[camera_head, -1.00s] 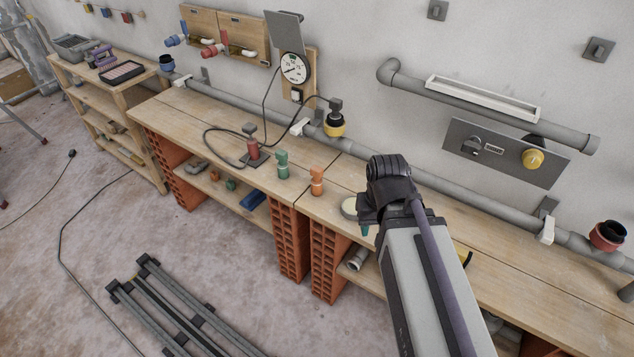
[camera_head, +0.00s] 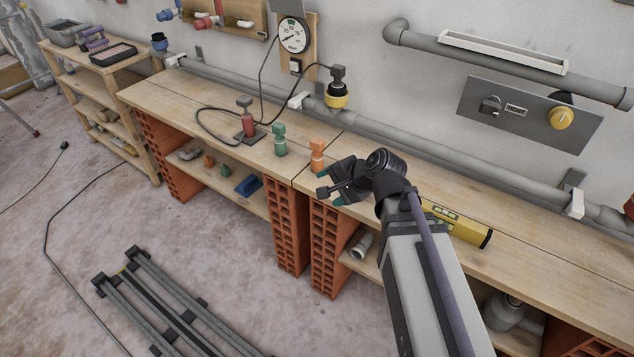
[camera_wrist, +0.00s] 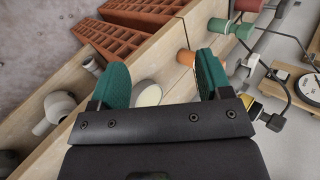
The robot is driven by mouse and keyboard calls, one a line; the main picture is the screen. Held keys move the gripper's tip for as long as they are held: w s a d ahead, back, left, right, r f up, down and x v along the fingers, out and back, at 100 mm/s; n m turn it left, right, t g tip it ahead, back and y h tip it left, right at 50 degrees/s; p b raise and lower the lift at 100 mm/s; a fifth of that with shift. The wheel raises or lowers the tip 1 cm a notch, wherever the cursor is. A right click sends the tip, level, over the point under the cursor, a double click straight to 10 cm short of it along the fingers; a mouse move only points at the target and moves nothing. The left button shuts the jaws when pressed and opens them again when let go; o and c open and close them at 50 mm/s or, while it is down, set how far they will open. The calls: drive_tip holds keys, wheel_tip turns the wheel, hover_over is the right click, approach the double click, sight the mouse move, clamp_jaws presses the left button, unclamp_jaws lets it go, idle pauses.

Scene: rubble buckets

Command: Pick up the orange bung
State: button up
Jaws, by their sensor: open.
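The orange bung (camera_head: 317,155) stands upright on the workbench (camera_head: 200,107), near its front edge, right of a green bung (camera_head: 280,140). My gripper (camera_head: 333,186) is open and empty, just right of the orange bung in the head view and apart from it. In the wrist view, the orange bung (camera_wrist: 186,57) shows beyond and beside the right finger, which hides part of it. The two green-padded fingers (camera_wrist: 162,72) are spread with nothing held between them.
A red plunger-like piece (camera_head: 248,120) with a cable stands left of the green bung. A yellow spirit level (camera_head: 460,225) lies right of my arm. A pale round disc (camera_wrist: 148,94) shows between my fingers. Grey pipe (camera_head: 430,150) runs along the wall behind.

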drive_tip(key=w+a+f+m+t+y+b, duration=0.1)
drive_tip(key=w+f+m+t+y+b, duration=0.2)
drive_tip(key=w+f+m+t+b, duration=0.55)
drive_tip(key=m+t+h+b, duration=0.2)
drive_tip(key=m+b, duration=0.4)
drive_tip(key=m, duration=0.7)
approach(319, 155)
drive_tip(key=shift+w+a+f+n, duration=0.1)
drive_tip(key=shift+w+f+n, duration=0.15)
drive_tip(key=shift+f, duration=0.15)
drive_tip(key=shift+w+r, duration=0.1)
drive_tip(key=shift+r, duration=0.15)
drive_tip(key=shift+w+r, duration=0.1)
drive_tip(key=shift+r, duration=0.05)
drive_tip(key=x, duration=1)
drive_tip(key=shift+w+a, duration=0.2)
drive_tip(key=shift+w, duration=0.1)
drive_tip(key=shift+s, duration=0.1)
drive_tip(key=c, duration=1)
